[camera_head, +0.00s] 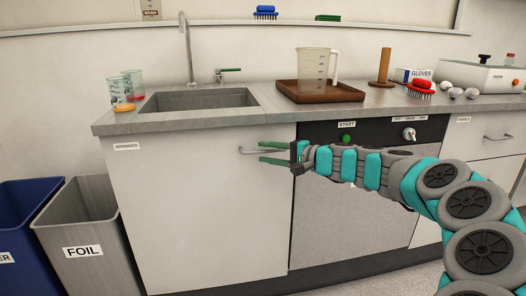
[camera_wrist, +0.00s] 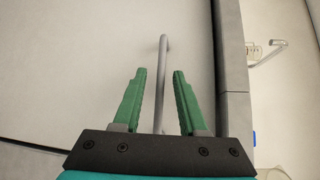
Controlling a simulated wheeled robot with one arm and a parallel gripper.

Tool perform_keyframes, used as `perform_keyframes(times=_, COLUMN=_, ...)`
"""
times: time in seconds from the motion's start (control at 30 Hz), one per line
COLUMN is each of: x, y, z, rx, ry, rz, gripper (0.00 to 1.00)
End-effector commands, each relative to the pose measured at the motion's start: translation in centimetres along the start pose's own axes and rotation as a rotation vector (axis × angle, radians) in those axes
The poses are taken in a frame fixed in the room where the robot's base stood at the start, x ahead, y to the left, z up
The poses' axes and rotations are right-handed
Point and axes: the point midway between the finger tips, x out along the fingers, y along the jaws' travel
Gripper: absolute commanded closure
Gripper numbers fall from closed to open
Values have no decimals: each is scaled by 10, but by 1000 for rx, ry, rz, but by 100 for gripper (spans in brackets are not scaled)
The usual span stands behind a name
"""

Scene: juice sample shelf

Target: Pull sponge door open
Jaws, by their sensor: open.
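The sponge door (camera_head: 190,215) is the pale cabinet front under the sink, with a small label reading "SPONGES" at its upper left. It looks shut and flush. Its thin metal bar handle (camera_head: 250,151) is near the upper right of the door. My gripper (camera_head: 262,152) is at the handle with its green fingers open. In the wrist view, the handle (camera_wrist: 162,65) runs between the two fingers of my gripper (camera_wrist: 160,75), with a gap on both sides. The right part of the handle is hidden by my gripper in the head view.
A dishwasher-like front (camera_head: 345,220) stands right of the door. A grey FOIL bin (camera_head: 85,225) and a blue bin (camera_head: 25,220) stand at the left. The counter (camera_head: 200,119) above holds a brown tray (camera_head: 320,98) with a jug. Floor before the door is mostly out of view.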

Motion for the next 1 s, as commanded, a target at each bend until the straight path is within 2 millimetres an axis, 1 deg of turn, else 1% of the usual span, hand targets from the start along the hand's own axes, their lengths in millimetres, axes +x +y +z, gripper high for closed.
perform_keyframes(times=0.03, x=6, y=0, z=1, rx=0, ry=-2, rz=1, gripper=58)
perform_keyframes(times=0.17, x=14, y=0, z=1, rx=-2, ry=-3, rz=1, gripper=58)
perform_keyframes(times=0.47, x=16, y=0, z=1, rx=-2, ry=-2, rz=0, gripper=58)
perform_keyframes(times=0.83, x=16, y=0, z=1, rx=-2, ry=-2, rz=0, gripper=100)
perform_keyframes(times=1.0, x=16, y=0, z=1, rx=-2, ry=-2, rz=0, gripper=100)
